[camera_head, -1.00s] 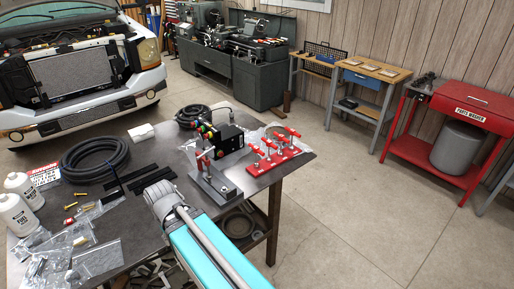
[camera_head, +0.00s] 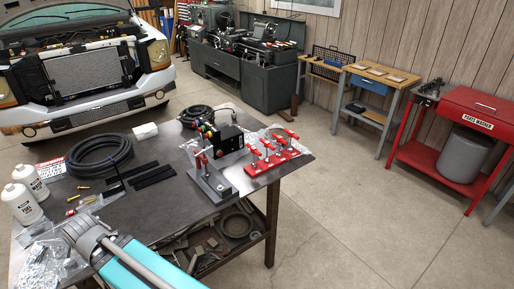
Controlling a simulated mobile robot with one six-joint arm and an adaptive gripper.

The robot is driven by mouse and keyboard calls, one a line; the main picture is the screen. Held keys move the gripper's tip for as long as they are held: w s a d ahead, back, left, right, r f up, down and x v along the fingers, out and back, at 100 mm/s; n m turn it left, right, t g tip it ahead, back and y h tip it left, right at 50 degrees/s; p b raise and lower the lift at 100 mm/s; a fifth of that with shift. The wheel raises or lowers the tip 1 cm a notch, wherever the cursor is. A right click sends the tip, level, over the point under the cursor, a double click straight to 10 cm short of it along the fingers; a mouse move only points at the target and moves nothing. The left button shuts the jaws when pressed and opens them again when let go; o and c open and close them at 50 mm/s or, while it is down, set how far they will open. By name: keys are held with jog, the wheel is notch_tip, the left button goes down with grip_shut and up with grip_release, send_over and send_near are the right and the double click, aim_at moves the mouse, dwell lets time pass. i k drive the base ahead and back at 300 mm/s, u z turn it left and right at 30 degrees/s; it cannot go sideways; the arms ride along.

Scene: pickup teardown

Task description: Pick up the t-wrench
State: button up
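Several red T-shaped handles (camera_head: 268,145) stand in a row on a red base (camera_head: 274,165) at the right end of the dark workbench (camera_head: 150,205). I cannot tell for sure which of them, if any, is the t-wrench. Another upright piece with a red part (camera_head: 200,160) stands on a grey block (camera_head: 213,184) just left of them. My arm, turquoise with a grey joint, reaches over the bench's front left, well away from the red handles. My gripper does not show.
A black box with coloured knobs (camera_head: 229,138) stands behind the grey block. A red parts washer (camera_head: 475,108) stands far right. Open floor lies right of the bench.

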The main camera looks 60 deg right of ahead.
aim_at(267, 143)
jog(key=u, duration=0.1)
jog(key=k, duration=1.35)
jog(key=z, duration=1.4)
jog(key=i, duration=0.5)
jog(key=z, duration=0.15)
